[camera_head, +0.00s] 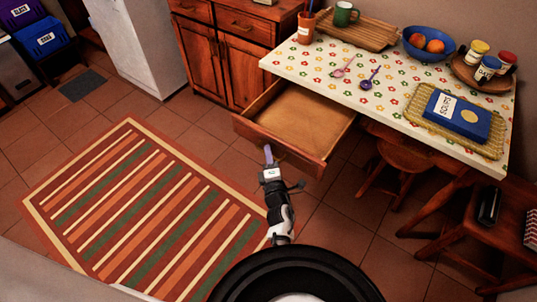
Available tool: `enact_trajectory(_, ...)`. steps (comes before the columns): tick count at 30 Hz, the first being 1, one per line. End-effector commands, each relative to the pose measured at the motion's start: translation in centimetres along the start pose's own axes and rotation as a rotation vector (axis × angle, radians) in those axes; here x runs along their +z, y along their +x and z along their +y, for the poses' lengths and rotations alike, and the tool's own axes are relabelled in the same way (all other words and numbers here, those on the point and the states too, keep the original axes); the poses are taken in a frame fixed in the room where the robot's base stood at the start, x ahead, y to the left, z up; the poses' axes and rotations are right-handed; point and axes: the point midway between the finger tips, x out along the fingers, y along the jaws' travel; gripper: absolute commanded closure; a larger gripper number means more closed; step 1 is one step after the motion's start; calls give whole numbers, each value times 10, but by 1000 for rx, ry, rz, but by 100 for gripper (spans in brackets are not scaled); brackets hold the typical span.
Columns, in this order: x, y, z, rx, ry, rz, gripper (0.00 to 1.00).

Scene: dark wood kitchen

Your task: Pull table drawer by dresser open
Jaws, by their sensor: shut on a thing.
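The table drawer (297,116) stands pulled out from under the table with the flowered top (388,84). Its wooden inside shows and looks empty. The dresser (240,45) with reddish wood doors stands behind it to the left. My gripper (268,154) is at the front face of the drawer, near its middle, and is shut on the drawer's handle. The handle itself is hidden by my fingers, which are small in this view.
A striped rug (150,205) lies on the tiled floor to the left. A wooden stool (400,160) and a chair (475,225) stand to the right. The tabletop holds a blue bowl (428,45), a boxed item (457,114), spoons and jars.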

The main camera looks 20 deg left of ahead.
Motion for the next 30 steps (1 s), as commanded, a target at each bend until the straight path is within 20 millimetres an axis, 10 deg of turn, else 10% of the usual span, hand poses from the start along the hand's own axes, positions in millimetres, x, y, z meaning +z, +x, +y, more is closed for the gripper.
enact_trajectory(9, -2, 1, 2, 3, 1, 4, 100)
enact_trajectory(12, -2, 1, 1, 3, 1, 4, 81)
enact_trajectory(30, -1, 1, -2, 1, 1, 0, 81)
